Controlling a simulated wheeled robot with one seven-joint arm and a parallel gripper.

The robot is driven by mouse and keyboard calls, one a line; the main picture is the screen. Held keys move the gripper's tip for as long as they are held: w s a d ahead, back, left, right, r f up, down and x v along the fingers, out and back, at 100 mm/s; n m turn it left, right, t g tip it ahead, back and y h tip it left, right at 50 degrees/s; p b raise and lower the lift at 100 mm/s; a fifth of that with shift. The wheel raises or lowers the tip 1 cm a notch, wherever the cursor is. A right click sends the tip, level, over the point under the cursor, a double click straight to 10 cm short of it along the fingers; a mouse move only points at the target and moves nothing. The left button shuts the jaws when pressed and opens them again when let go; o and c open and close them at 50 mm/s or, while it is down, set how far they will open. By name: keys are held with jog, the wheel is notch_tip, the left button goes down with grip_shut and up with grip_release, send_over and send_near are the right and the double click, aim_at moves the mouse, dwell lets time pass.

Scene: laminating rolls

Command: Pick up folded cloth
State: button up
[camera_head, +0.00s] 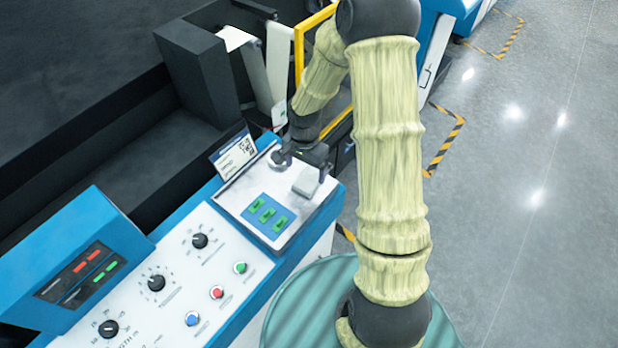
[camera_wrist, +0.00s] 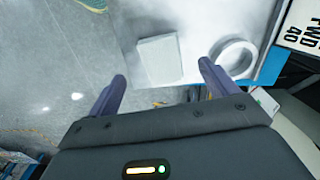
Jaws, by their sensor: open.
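The folded cloth (camera_head: 306,181) is a small pale grey-white square lying flat on the light top panel of the blue machine, near its right edge. In the wrist view the cloth (camera_wrist: 160,58) lies ahead of and between the fingertips. My gripper (camera_wrist: 162,72) is open and empty, with its two dark fingers spread apart. In the head view my gripper (camera_head: 304,158) is above the panel, just behind the cloth, and its fingers are hard to make out. I cannot tell the exact height gap.
A white ring-shaped roll (camera_wrist: 233,57) lies beside the cloth, close to one finger. A blue pad with green pieces (camera_head: 265,215) lies in front. A label sign (camera_head: 235,155) stands at the panel's left. A control panel with knobs (camera_head: 157,283) is nearer. Floor is open at right.

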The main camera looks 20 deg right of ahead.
aim_at(306, 181)
jog(key=shift+f, duration=0.55)
jog(key=shift+s+a, duration=0.1)
jog(key=shift+f+p, duration=0.55)
jog(key=shift+w+d+f+p, duration=0.15)
jog(key=shift+f+p, duration=0.25)
jog(key=shift+f, duration=0.65)
jog(key=shift+w+d+f+p, duration=0.15)
jog(key=shift+f+p, duration=0.2)
jog(key=shift+f, duration=0.65)
jog(key=c, duration=1.1)
jog(key=shift+o, duration=0.2)
jog(key=shift+r, duration=0.1)
